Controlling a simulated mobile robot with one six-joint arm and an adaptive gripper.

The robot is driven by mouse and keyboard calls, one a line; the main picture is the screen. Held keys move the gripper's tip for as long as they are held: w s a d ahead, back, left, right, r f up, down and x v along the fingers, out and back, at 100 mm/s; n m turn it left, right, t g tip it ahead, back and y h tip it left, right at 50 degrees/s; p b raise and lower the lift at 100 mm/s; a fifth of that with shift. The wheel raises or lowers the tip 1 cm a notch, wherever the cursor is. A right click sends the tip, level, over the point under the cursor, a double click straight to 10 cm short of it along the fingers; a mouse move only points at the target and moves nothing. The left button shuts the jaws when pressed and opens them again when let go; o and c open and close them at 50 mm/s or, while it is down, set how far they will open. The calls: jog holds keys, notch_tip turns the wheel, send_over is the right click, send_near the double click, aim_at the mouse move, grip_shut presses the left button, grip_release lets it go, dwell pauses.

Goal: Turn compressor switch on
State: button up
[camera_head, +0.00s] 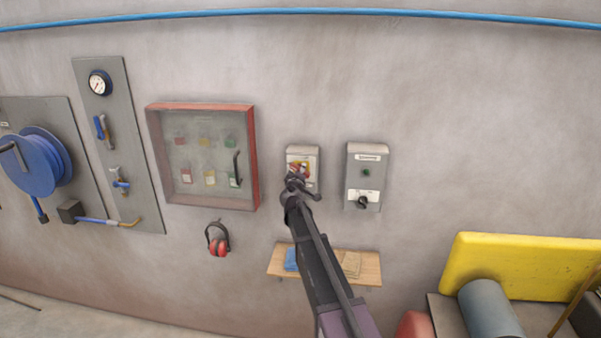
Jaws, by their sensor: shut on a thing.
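A small grey box (313,155) on the wall carries a red and yellow switch (301,168). My gripper (297,178) is at this switch, in front of the box, and is shut on its handle. My gripper hides the lower part of the switch, so the handle's exact angle is hard to tell. To the right, a taller grey box (354,178) has a green lamp (366,172) and a dark knob (363,201). The labels on both boxes are too small to read, so I cannot tell which one is named for the compressor.
A red-framed cabinet (252,150) hangs left of the switch. Red ear defenders (218,243) hang below it. A wooden shelf (372,268) sits under my arm. A yellow panel (520,262) and grey cylinder (488,308) stand lower right. A hose reel (35,162) is far left.

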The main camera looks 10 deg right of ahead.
jog(key=m, duration=1.1)
jog(key=shift+w, duration=0.1)
jog(key=shift+a+m, duration=0.1)
jog(key=shift+m, duration=0.3)
jog(key=o, duration=0.8)
jog(key=shift+c, duration=0.2)
jog(key=v, duration=1.2)
